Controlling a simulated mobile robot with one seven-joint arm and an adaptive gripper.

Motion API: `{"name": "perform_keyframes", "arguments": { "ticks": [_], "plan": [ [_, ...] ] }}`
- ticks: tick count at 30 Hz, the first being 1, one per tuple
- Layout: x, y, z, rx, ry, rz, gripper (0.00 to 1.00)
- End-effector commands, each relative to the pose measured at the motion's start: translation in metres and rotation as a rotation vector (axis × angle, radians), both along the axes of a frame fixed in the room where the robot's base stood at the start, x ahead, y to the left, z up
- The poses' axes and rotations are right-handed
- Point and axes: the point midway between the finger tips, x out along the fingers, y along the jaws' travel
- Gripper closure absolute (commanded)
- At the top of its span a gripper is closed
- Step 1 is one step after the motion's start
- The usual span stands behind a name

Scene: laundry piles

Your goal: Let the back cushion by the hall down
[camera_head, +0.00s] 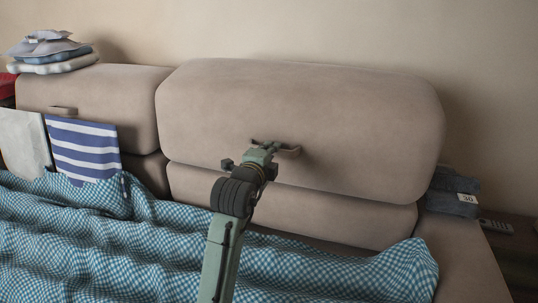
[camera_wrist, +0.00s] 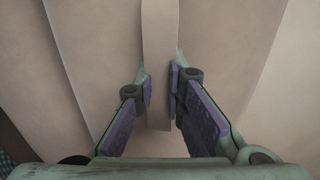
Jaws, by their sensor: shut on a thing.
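The large beige back cushion (camera_head: 300,110) on the right stands raised against the wall above a lower sofa cushion. A beige strap handle (camera_head: 290,153) is on its lower front face. My gripper (camera_head: 265,152) reaches up to this handle. In the wrist view, my gripper (camera_wrist: 160,90) has its purple-padded fingers on either side of the strap (camera_wrist: 160,45) and is shut on it. A second, smaller back cushion (camera_head: 95,92) stands to the left with its own strap (camera_head: 63,110). Neither view labels which one is by the hall.
A blue checked blanket (camera_head: 120,240) lies rumpled over the seat. Folded clothes (camera_head: 48,50) are stacked on the left cushion. A striped towel (camera_head: 83,148) and a grey cloth (camera_head: 25,142) hang from it. Dark folded items (camera_head: 452,195) and a remote (camera_head: 496,226) lie right.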

Motion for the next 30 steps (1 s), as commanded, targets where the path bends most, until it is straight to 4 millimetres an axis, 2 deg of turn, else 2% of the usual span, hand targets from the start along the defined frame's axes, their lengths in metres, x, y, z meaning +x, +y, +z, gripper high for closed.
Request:
{"name": "perform_keyframes", "arguments": {
  "ticks": [1,16,23,24,30],
  "plan": [
    [0.003,-0.003,-0.005,0.001,0.015,-0.004,1.00],
    [0.023,-0.009,-0.002,0.000,0.016,-0.004,1.00],
    [0.023,-0.009,-0.002,0.000,0.015,-0.004,1.00],
    [0.023,-0.009,-0.002,0.000,0.015,-0.004,0.87],
    [0.023,-0.009,0.000,0.000,0.012,-0.003,0.74]
  ]
}}
